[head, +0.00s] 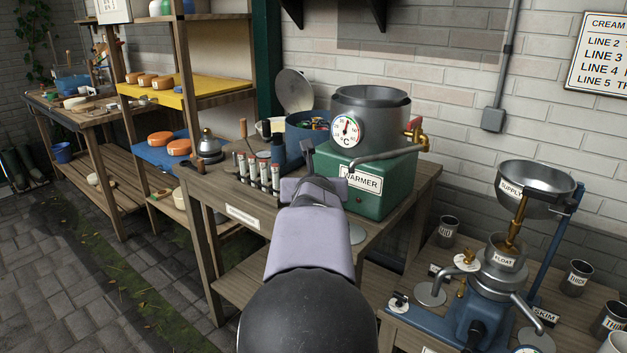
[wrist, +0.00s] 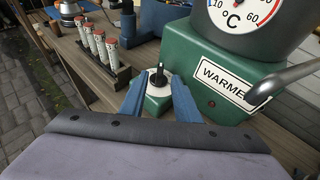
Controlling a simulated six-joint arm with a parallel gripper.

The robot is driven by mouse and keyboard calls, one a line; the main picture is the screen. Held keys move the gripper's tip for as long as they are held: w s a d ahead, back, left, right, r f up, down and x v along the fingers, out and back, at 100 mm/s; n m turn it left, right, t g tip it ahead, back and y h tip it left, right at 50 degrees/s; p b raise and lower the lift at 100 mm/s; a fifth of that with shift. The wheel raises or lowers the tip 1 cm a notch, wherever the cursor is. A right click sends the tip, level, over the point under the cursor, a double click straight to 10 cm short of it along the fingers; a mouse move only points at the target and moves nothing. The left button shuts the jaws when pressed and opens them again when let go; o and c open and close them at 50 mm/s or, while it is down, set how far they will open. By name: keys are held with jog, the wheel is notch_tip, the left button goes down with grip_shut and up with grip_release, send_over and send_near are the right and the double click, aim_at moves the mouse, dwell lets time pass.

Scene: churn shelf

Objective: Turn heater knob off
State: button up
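The green warmer (head: 370,190) stands on the wooden bench with a grey pot and a °C dial (head: 347,130) above it. In the wrist view the warmer (wrist: 205,85) is at the upper right. The heater knob (wrist: 158,77) is a small black knob on a white round plate, on a small green block left of the warmer. My gripper (wrist: 158,92) is open, its two blue fingers on either side of the knob's block. Whether they touch it, I cannot tell. In the head view my arm hides the knob.
A rack of several red-capped tubes (head: 257,172) stands left of my gripper. The warmer's metal spout (head: 388,153) and brass tap (head: 415,133) are at its right. A blue bin (head: 307,130) stands behind. A separator with a steel bowl (head: 535,185) is on the right bench.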

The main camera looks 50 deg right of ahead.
jog(key=shift+v, duration=0.9)
